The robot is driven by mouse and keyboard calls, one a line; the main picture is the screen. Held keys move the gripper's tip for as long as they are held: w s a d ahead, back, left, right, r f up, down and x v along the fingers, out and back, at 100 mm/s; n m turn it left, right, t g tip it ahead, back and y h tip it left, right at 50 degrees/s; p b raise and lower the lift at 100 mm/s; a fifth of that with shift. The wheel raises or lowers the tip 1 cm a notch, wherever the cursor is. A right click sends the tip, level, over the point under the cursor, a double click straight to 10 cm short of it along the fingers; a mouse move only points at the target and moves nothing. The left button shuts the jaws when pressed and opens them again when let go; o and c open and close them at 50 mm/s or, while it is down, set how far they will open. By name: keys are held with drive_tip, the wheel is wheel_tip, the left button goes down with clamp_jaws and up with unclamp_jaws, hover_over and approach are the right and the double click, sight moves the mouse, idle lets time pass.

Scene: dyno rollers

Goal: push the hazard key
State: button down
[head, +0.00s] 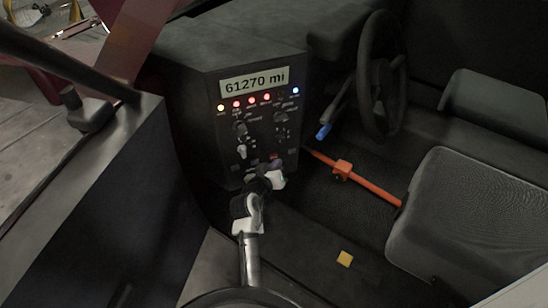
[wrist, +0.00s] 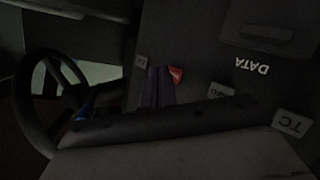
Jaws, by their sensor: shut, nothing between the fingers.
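The hazard key appears to be the small red key (head: 273,157) low on the dark dashboard console. In the wrist view a red key (wrist: 176,75) shows just beside my fingertips, partly hidden by them. My gripper (head: 273,170) is in front of the console's lower key row, close to the red key. In the wrist view my gripper (wrist: 160,74) has its dark fingers together, with nothing between them. I cannot tell whether the fingertips touch the key.
Neighbouring keys include a TC key (wrist: 292,123) and another pale key (wrist: 220,90). Levers (head: 241,128) and indicator lights (head: 252,100) sit above, under a mileage display (head: 254,81). An orange bar (head: 375,186) and the steering wheel (head: 381,75) are to the right.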

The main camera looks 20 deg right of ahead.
drive_tip(key=shift+s, duration=0.1)
drive_tip(key=s+p, duration=0.1)
drive_tip(key=s, duration=0.4)
drive_tip(key=shift+s+d, duration=0.15)
drive_tip(key=shift+s, duration=0.25)
idle(0.4)
